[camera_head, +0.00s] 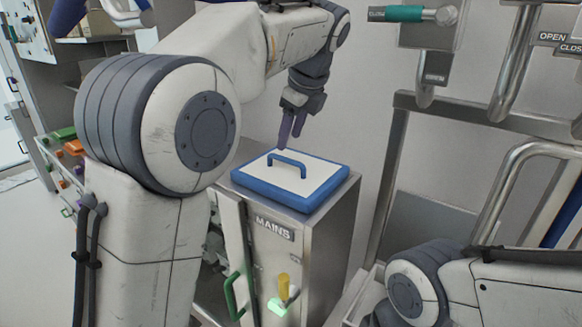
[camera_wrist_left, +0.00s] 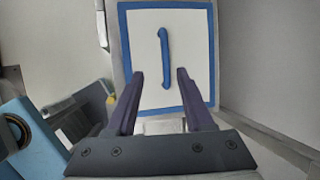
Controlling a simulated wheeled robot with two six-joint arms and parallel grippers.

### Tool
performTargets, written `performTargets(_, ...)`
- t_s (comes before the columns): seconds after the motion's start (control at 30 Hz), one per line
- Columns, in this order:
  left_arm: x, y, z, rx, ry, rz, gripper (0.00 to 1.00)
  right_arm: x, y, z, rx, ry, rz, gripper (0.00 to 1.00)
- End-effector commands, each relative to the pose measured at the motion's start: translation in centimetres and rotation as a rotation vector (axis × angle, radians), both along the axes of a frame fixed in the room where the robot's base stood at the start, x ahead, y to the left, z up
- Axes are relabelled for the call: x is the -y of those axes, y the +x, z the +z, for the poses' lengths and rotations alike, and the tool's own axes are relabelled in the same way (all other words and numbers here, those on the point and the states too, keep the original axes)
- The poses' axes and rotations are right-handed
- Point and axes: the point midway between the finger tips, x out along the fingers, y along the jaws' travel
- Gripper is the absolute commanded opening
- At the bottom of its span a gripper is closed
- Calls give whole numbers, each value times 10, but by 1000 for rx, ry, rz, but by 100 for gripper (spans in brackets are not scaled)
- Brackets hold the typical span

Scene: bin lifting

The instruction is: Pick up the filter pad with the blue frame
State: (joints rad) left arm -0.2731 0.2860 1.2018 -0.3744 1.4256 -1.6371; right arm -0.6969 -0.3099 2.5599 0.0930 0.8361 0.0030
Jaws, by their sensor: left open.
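The filter pad (camera_head: 318,179) is a flat white pad with a blue frame and a blue arched handle (camera_head: 287,162). It lies flat on top of the metal cabinet marked MAINS. My left gripper (camera_head: 290,139) is above the pad's back part, pointing down, apart from the handle. In the left wrist view the pad (camera_wrist_left: 190,50) lies ahead, and the handle (camera_wrist_left: 163,55) shows between the lines of the two fingers. The left gripper (camera_wrist_left: 160,75) is open and empty. My right arm shows at the lower right, but its gripper is not in view.
The metal cabinet (camera_head: 325,240) has a green door handle (camera_head: 234,295) and a yellow switch (camera_head: 284,287) on its front. Metal pipes and a rail (camera_head: 395,165) stand to the right. A shelf with coloured bins (camera_head: 74,147) is at the left.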

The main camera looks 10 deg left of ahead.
Motion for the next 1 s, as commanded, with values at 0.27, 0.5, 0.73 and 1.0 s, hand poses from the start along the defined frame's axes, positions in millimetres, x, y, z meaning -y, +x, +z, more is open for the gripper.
performTargets(0.27,-2,10,-27,0,-2,-6,52,0,0,1,0,0,0,47)
performTargets(0.5,-8,25,-55,-2,-3,-3,52,0,0,14,0,0,1,47)
performTargets(0.73,-14,30,-73,1,-4,-3,52,0,0,15,0,0,2,47)
performTargets(1.0,-14,30,-72,2,-5,-2,18,0,0,14,0,0,2,47)
